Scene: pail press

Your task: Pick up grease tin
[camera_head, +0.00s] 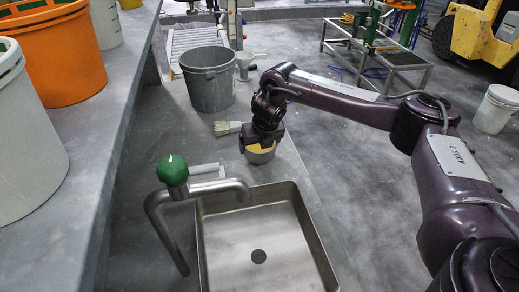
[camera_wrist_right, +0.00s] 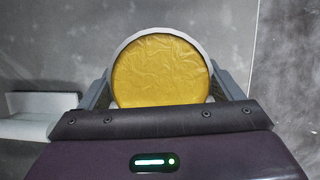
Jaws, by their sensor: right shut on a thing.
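The grease tin (camera_head: 260,155) is a small round tin with yellow grease. In the head view it is under my right gripper (camera_head: 264,146), on or just above the grey counter behind the sink; I cannot tell whether it touches. In the right wrist view the tin (camera_wrist_right: 161,70) shows from above, its open top full of wrinkled yellow grease inside a pale rim. The fingers of my right gripper (camera_wrist_right: 161,92) stand at its left and right sides, shut on it. My left gripper is not in view.
A steel sink (camera_head: 321,262) with a green-knobbed tap (camera_head: 173,170) lies in front of the tin. A brush (camera_head: 227,128) lies left of the gripper. A grey bucket (camera_head: 209,80) and a pale scoop (camera_head: 244,64) stand behind. Large pails, one orange (camera_head: 58,57), line the left ledge.

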